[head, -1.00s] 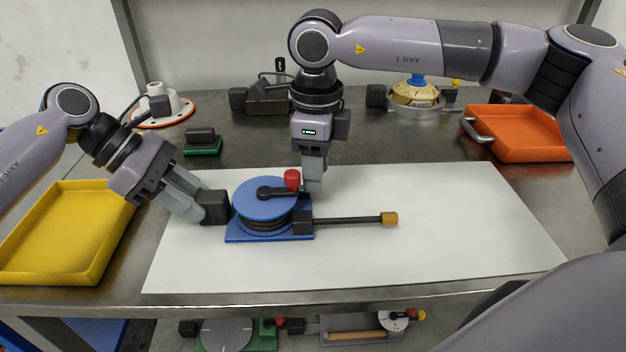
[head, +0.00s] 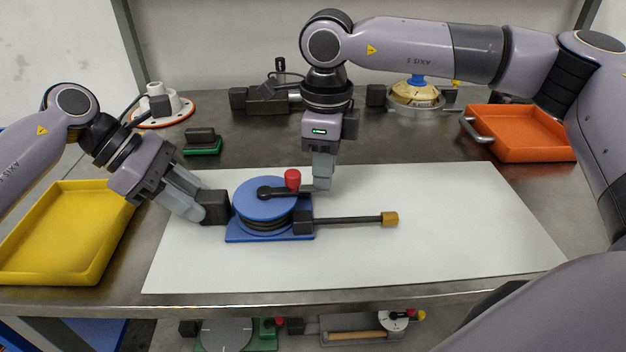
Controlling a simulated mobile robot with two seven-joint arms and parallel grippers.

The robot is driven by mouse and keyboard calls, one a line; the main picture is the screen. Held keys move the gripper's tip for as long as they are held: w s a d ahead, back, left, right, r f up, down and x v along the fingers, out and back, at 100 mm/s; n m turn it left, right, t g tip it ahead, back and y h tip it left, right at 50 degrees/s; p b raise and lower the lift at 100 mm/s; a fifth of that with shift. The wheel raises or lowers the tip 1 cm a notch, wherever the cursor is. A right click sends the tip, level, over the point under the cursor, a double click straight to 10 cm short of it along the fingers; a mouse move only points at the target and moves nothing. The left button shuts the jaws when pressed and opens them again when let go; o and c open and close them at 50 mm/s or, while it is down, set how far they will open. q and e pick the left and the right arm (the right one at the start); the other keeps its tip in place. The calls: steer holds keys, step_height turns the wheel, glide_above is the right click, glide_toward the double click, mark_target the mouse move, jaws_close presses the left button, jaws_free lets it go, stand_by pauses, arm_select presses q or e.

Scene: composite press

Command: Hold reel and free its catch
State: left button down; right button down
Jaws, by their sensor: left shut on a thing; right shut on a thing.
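The reel (head: 258,207) has a blue round top and dark windings, and sits on a blue base plate (head: 262,236) on the white sheet. A dark crank bar with a red knob (head: 292,180) lies across its top. My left gripper (head: 207,207) is shut on the dark block (head: 216,206) at the reel's left side. My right gripper (head: 321,184) points down just right of the red knob, shut on a small part at the reel's right edge, apparently the catch; its fingers partly hide this. A dark rod with a yellow tip (head: 390,219) extends right from the base.
A yellow tray (head: 60,270) is at the left and an orange tray (head: 520,150) at the back right. A green-based block (head: 202,143) and other fixtures stand along the back. The white sheet (head: 460,240) is clear on the right.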

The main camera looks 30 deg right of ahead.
steer(key=shift+s+d, duration=0.2)
steer(key=shift+d, duration=0.25)
steer(key=c, duration=0.9)
jaws_free()
steer(key=shift+o, duration=0.2)
steer(key=shift+r, duration=0.1)
step_height(320, 180, up, 12)
